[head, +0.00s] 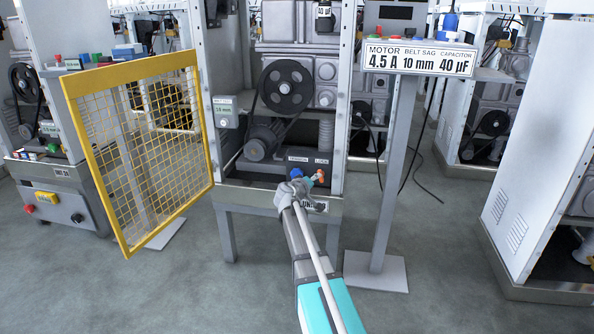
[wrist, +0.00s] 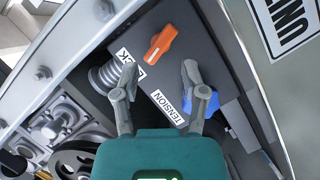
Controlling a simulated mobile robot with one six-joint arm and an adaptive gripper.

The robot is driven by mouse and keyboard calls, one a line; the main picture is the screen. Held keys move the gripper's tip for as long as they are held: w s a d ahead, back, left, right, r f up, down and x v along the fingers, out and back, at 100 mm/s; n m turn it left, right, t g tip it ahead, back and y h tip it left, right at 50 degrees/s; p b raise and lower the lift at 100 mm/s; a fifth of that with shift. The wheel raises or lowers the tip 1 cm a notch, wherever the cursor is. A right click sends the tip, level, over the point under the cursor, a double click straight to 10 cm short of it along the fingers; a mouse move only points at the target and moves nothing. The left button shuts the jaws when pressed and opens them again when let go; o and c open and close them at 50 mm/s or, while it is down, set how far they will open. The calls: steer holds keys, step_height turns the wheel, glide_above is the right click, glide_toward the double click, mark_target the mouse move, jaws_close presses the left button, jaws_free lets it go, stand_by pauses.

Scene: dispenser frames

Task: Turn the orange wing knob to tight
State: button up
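The orange wing knob (wrist: 160,43) is on a dark grey panel in the wrist view, its wings slanting from lower left to upper right. A small part of it shows in the head view (head: 320,175). A white label reading LOCK (wrist: 127,60) lies left of it, partly hidden by a finger. My gripper (wrist: 159,67) is open and empty, fingers spread, with the knob just beyond the fingertips and not held. In the head view my gripper (head: 309,183) is at the front of the machine's lower bay.
A blue knob (wrist: 209,103) sits beside the TENSION label (wrist: 167,108), partly behind my right finger. A frame post (wrist: 75,58) borders the panel. The yellow mesh door (head: 150,150) stands open at left, and a sign post (head: 392,175) stands at right.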

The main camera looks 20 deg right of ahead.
steer(key=s+a+r+g+y+p, duration=0.3)
steer(key=s+a+r+p, duration=1)
steer(key=p, duration=0.9)
steer(key=shift+s+a+r+g, duration=0.25)
steer(key=shift+s+r+g, duration=0.55)
steer(key=shift+s+g, duration=0.25)
steer(key=shift+y, duration=0.3)
